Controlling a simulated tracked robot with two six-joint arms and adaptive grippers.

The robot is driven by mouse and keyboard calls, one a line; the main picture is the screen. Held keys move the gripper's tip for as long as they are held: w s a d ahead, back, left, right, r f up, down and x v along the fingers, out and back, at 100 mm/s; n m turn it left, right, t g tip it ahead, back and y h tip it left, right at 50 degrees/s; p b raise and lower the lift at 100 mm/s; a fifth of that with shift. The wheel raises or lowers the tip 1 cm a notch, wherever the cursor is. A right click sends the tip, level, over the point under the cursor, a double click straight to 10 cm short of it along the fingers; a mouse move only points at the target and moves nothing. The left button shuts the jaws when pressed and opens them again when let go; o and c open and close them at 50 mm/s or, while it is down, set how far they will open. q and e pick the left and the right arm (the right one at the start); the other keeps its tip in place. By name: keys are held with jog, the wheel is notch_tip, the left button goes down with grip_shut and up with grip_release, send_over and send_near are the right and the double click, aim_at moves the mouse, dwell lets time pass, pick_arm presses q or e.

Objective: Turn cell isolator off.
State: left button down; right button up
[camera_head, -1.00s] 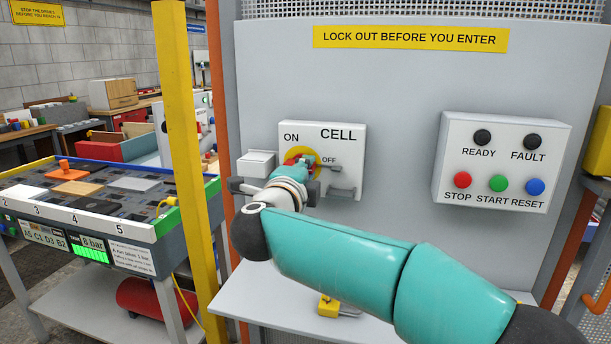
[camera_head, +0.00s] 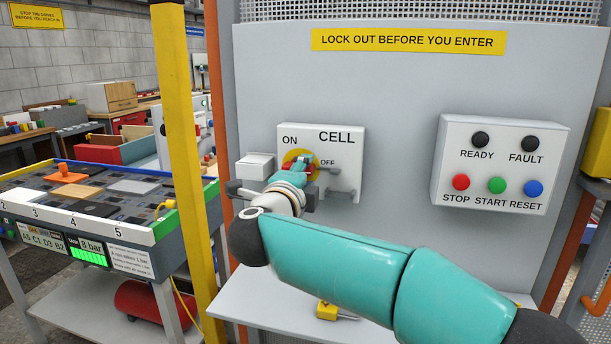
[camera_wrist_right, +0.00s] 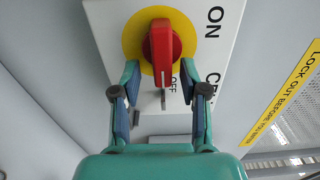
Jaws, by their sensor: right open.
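The cell isolator is a white box (camera_head: 349,150) on the grey panel, marked CELL, ON and OFF. Its red handle (camera_wrist_right: 162,50) sits on a yellow disc (camera_wrist_right: 132,42) in the right wrist view. The handle lies lengthwise up and down in that view, its lower end beside the OFF label. My right gripper (camera_wrist_right: 160,82) is open, its teal fingers on either side of the handle's lower end. I see no clear contact. In the head view the right gripper (camera_head: 298,172) covers part of the disc and handle. My left gripper is not in view.
A button box (camera_head: 560,150) stands to the right. A grey hasp (camera_head: 343,194) sits at the isolator's lower right. A yellow padlock (camera_head: 327,311) lies on the shelf (camera_head: 275,309) below. A yellow post (camera_head: 178,130) and a board table (camera_head: 135,232) are at the left.

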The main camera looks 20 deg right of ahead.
jog(key=v, duration=1.1)
jog(key=shift+s+a, duration=0.2)
jog(key=shift+f, duration=0.1)
